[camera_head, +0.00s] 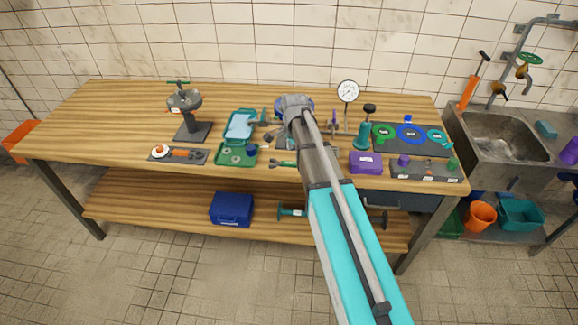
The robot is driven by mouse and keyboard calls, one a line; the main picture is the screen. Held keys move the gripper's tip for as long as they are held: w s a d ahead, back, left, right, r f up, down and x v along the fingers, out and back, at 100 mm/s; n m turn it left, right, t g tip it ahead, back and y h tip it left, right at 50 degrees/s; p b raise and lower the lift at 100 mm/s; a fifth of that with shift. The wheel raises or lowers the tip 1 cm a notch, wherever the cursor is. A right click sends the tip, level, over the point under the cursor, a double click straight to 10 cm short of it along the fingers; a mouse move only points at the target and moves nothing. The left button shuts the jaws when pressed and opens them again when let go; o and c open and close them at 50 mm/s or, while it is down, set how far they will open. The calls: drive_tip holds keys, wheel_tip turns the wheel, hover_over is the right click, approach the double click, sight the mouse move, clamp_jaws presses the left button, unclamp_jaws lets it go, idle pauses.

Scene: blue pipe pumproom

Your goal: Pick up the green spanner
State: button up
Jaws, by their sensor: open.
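A small dark green tool (283,164) lies near the front edge of the wooden table, just left of my arm. It is too small to tell for sure that it is the green spanner. My arm reaches in from the lower right over the table. My gripper (270,131) is at its far end, above the table and behind the green tool, apart from it. It is open and small in view, and I see nothing held in it. My arm hides part of the table to the right of the tool.
An open green case (237,150) stands left of my gripper. A press stand (190,115) is farther left. A dial gauge (347,92), a teal bottle jack (364,132) and a purple box (366,162) stand right of my arm. The table's far left is clear.

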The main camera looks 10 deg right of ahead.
drive_tip(key=w+m, duration=0.6)
drive_tip(key=w, duration=0.2)
drive_tip(key=shift+w+d+f, duration=0.15)
drive_tip(key=shift+d+f, duration=0.05)
drive_tip(key=b, duration=0.9)
hover_over(290, 162)
drive_tip(key=f, duration=0.5)
drive_tip(key=s+f, duration=0.1)
drive_tip(key=f, duration=0.2)
drive_tip(key=shift+a+f, duration=0.15)
drive_tip(key=shift+f, duration=0.15)
drive_tip(key=shift+f, duration=0.1)
drive_tip(key=f+b, duration=0.3)
drive_tip(key=shift+w+f, duration=0.25)
drive_tip(key=shift+w, duration=0.15)
drive_tip(key=shift+f+b, duration=0.75)
drive_tip(key=shift+b, duration=0.3)
clamp_jaws()
